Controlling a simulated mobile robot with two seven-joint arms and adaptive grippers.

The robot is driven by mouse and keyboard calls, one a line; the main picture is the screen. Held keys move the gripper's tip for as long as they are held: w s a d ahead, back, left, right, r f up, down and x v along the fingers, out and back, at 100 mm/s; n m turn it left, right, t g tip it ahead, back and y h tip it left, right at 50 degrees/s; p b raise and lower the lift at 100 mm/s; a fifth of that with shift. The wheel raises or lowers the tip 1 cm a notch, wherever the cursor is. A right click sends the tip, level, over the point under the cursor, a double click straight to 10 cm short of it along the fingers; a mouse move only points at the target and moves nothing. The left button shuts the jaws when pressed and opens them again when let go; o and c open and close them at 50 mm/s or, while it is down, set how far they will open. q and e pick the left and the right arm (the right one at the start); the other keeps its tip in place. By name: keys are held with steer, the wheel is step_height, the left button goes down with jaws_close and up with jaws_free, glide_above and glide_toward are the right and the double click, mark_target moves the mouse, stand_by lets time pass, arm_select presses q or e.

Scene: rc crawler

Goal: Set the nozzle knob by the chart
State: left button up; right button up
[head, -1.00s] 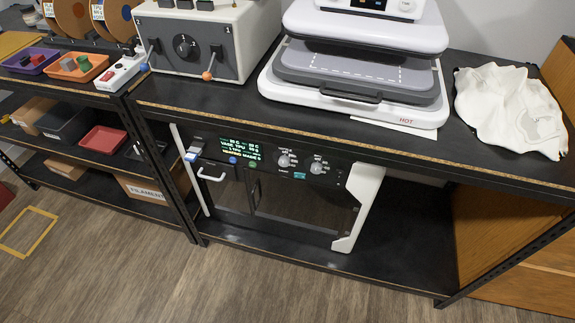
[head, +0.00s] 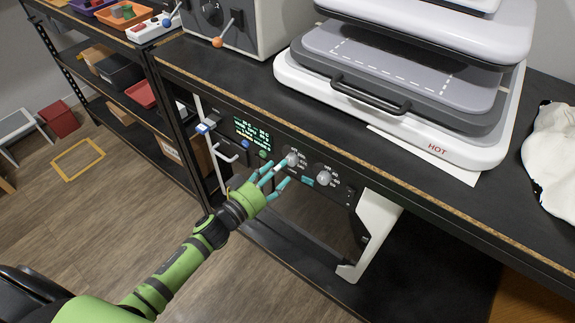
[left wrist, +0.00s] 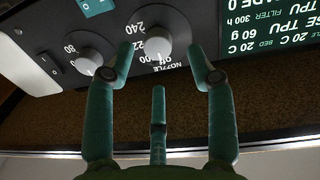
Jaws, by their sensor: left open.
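My left gripper (head: 277,172), green with three teal fingers, is open at the panel. In the left wrist view its fingers (left wrist: 158,66) spread just below and to both sides of the knob; contact cannot be told. The lit display (left wrist: 268,25) lists TPU and 60 g. No chart is identifiable. My right gripper is out of view.
A second knob (head: 324,178) sits right of the nozzle knob. The printer stands under a black bench (head: 240,96). A heat press (head: 450,150) marked HOT is above. Shelves with bins (head: 118,72) stand at left.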

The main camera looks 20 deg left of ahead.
mark_target(289, 162)
arm_select(q)
steer(key=x, duration=0.2)
steer(key=shift+w+d, duration=0.15)
steer(key=shift+w, duration=0.15)
steer(key=shift+w+d, duration=0.1)
steer(key=shift+w, duration=0.15)
steer(key=shift+w+d, duration=0.1)
jaws_close()
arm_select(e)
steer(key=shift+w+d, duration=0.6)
